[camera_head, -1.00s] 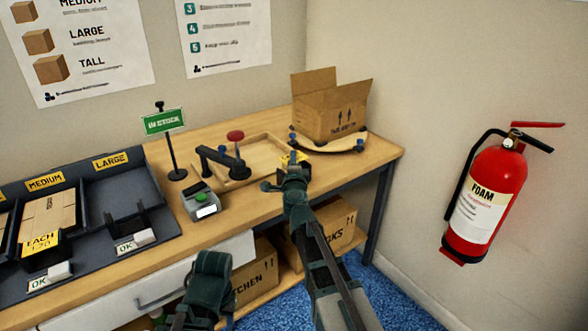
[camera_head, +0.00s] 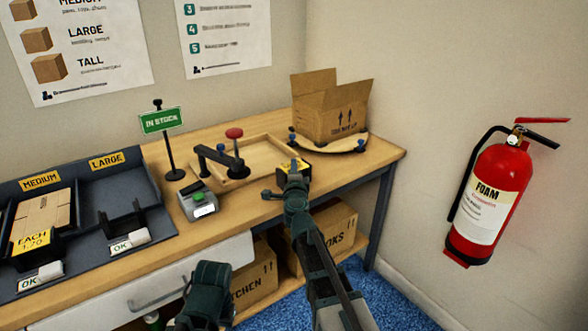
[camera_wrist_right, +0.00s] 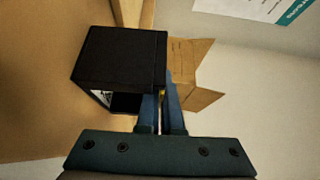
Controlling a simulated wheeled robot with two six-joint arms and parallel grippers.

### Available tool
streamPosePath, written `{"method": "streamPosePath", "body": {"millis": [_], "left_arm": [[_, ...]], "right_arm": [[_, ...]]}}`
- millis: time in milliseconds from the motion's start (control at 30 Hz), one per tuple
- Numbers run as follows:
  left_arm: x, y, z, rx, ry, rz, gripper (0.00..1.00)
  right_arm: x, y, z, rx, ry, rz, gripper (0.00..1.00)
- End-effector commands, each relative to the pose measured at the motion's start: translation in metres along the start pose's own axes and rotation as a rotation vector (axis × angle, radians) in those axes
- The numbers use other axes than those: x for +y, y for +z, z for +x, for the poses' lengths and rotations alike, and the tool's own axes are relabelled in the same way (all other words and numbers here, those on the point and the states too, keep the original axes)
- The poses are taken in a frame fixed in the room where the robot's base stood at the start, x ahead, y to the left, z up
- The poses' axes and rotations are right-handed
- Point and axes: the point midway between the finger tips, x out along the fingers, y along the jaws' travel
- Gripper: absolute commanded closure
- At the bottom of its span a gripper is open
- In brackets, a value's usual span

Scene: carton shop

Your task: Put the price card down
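The price card (camera_head: 296,164), a small black piece with a yellow face, is at the tip of my right gripper (camera_head: 293,178), over the front right part of the bench. In the right wrist view the card's dark block (camera_wrist_right: 120,58) sticks out to the left of the fingers (camera_wrist_right: 161,112). The fingers are close together on it, with a sliver of yellow between them. I cannot tell whether its base touches the wood. Part of my left arm shows at the bottom of the head view, but its fingers do not show.
The wooden bench (camera_head: 250,205) holds a wooden tray (camera_head: 262,153) with a red-knobbed clamp, an open carton (camera_head: 330,108), a green IN STOCK sign (camera_head: 161,120) and a small grey device (camera_head: 197,203). A dark sorter (camera_head: 80,233) with an EACH 1.20 card (camera_head: 32,237) stands left. Bare wood lies at the bench's front edge.

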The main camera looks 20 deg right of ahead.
Motion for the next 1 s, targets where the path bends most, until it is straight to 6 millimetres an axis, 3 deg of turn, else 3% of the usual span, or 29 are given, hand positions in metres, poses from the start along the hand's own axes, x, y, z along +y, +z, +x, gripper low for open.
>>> {"method": "streamPosePath", "body": {"millis": [167, 367, 867, 1000], "left_arm": [[0.001, 0.000, 0.007, 0.000, -0.001, 0.000, 0.50], [0.000, 0.000, 0.006, 0.000, -0.001, 0.000, 0.50], [0.000, 0.000, -0.003, 0.000, 0.000, 0.000, 0.50], [0.000, 0.000, -0.001, 0.000, 0.000, 0.000, 0.50]], "right_arm": [[0.007, 0.000, 0.000, 0.000, 0.000, 0.000, 1.00], [0.006, 0.000, 0.000, 0.000, 0.000, 0.000, 0.67], [-0.003, 0.000, 0.000, 0.000, 0.000, 0.000, 0.67], [-0.001, -0.001, -0.019, -0.001, 0.000, 0.000, 0.67]]}}
